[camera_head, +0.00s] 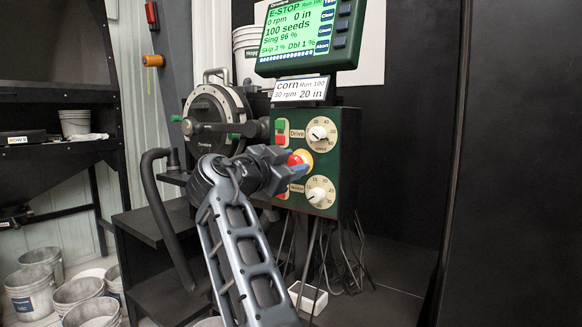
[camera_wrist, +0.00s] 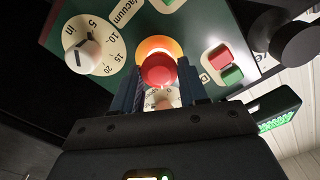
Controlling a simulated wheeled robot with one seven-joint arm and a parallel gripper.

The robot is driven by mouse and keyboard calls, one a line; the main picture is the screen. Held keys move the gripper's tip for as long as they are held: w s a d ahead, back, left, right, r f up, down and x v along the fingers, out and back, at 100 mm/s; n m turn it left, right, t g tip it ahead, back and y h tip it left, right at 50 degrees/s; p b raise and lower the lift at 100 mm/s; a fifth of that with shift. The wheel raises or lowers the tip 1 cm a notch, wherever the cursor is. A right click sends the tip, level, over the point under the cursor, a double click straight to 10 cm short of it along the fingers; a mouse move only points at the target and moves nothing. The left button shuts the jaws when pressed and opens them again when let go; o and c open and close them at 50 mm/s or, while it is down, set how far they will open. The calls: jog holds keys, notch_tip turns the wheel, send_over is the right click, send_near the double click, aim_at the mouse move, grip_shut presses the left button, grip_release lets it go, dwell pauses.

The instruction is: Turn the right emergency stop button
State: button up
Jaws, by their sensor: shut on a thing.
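The red emergency stop button (camera_head: 301,158) sits on an orange-yellow round base on the front of the green control box (camera_head: 348,150), between two dial knobs. In the wrist view the red button (camera_wrist: 158,70) lies between the fingertips, with its orange base (camera_wrist: 160,45) behind it. My gripper (camera_head: 292,165) reaches the box from the left, and its fingers are shut on the red button, one on each side. The fingers partly hide the button in the head view. The green screen (camera_head: 300,30) above reads E-STOP.
Red and green push buttons (camera_head: 281,131) are close on the left. A round seed meter (camera_head: 213,115) stands left of the box. Cables hang beneath it.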

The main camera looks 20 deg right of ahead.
jog(key=shift+d, duration=0.1)
jog(key=o, duration=1)
jog(key=shift+p+v, duration=0.4)
jog(key=shift+v, duration=3.5)
